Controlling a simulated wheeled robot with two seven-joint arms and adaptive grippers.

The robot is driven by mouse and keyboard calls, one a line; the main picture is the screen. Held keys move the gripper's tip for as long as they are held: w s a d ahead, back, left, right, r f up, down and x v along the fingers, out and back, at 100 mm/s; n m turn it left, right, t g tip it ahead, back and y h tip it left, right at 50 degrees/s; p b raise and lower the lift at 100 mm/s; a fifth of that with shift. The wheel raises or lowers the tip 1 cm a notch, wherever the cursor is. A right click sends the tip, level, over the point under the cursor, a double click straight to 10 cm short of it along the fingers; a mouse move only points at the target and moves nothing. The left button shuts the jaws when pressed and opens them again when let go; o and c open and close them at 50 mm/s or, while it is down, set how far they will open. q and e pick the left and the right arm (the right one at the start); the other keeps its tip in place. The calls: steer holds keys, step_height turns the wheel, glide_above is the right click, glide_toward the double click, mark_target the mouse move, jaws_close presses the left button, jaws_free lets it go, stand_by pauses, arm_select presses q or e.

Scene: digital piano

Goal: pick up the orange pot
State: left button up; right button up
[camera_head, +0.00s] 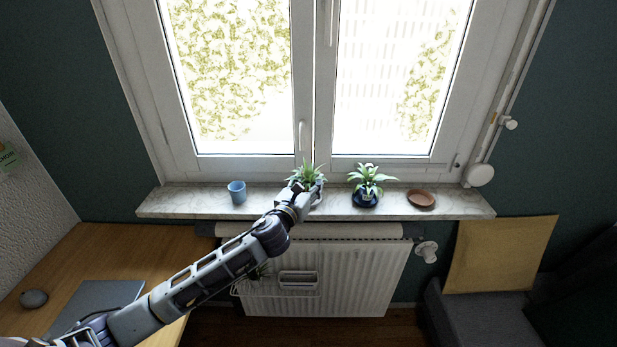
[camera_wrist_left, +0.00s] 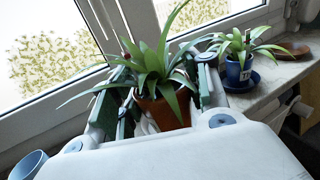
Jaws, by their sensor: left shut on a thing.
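The orange pot (camera_wrist_left: 163,113) holds a spiky green plant and sits between the fingers of my left gripper in the left wrist view. My left gripper (camera_head: 306,186) is shut on the pot, at the window sill. In the head view the plant's leaves (camera_head: 309,171) show above the gripper, while the gripper and wrist hide most of the pot. The pot's base is hidden, so I cannot tell whether it touches the sill. My right gripper is not in view.
The narrow sill (camera_head: 165,203) also holds a blue cup (camera_head: 237,192) to the left, a dark blue pot (camera_head: 365,198) with a plant to the right, and a brown saucer (camera_head: 421,198) further right. The window (camera_head: 312,168) stands behind. A radiator (camera_head: 355,285) is below.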

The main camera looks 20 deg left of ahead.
arm_select(q)
steer(key=s+d+b, duration=0.1)
steer(key=s+d, duration=0.2)
steer(key=s, duration=0.8)
steer(key=shift+s+d, duration=0.15)
steer(key=shift+s, duration=0.1)
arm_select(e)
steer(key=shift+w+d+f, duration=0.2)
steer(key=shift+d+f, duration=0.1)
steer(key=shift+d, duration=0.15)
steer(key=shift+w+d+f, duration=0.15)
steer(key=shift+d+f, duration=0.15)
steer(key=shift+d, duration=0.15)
arm_select(q)
steer(key=shift+w+r, duration=0.1)
